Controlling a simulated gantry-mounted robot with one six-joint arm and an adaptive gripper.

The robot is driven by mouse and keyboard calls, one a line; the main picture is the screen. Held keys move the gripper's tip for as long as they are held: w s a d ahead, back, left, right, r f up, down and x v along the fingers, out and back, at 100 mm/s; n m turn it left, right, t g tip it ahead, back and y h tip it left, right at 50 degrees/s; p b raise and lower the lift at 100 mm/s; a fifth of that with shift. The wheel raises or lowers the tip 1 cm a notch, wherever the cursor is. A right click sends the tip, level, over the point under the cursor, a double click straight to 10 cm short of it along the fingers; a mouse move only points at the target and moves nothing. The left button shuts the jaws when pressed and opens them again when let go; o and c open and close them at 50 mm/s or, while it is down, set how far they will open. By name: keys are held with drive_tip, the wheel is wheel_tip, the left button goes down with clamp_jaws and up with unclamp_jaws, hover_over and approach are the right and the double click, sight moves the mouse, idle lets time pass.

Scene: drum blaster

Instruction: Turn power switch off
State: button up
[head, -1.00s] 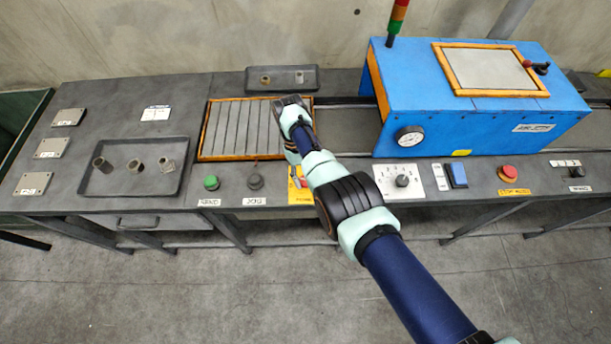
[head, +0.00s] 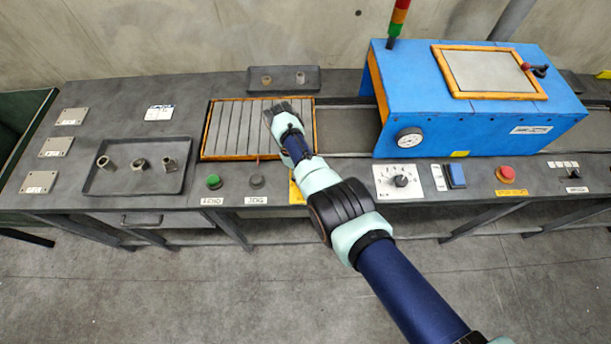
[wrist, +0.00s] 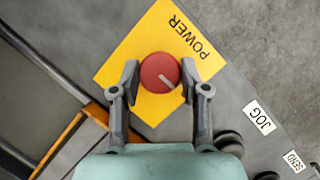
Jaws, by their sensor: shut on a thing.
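The power switch (wrist: 157,66) is a round red knob with a pale pointer line, set on a yellow plate (wrist: 118,69) marked POWER. In the wrist view the pointer line slants toward the lower right. My gripper (wrist: 160,76) has one finger on each side of the knob and is shut on it. In the head view my arm hides the knob and the fingertips; only an edge of the yellow plate (head: 295,193) shows beside my arm.
A green button (head: 214,181) and a dark JOG button (head: 256,181) sit left of the plate. A dial (head: 400,181), a blue rocker (head: 456,175) and a red stop button (head: 505,174) are to the right. The slatted orange-framed bed (head: 225,130) lies behind.

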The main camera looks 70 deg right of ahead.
drive_tip(key=o, duration=1.1)
drive_tip(key=v, duration=1.2)
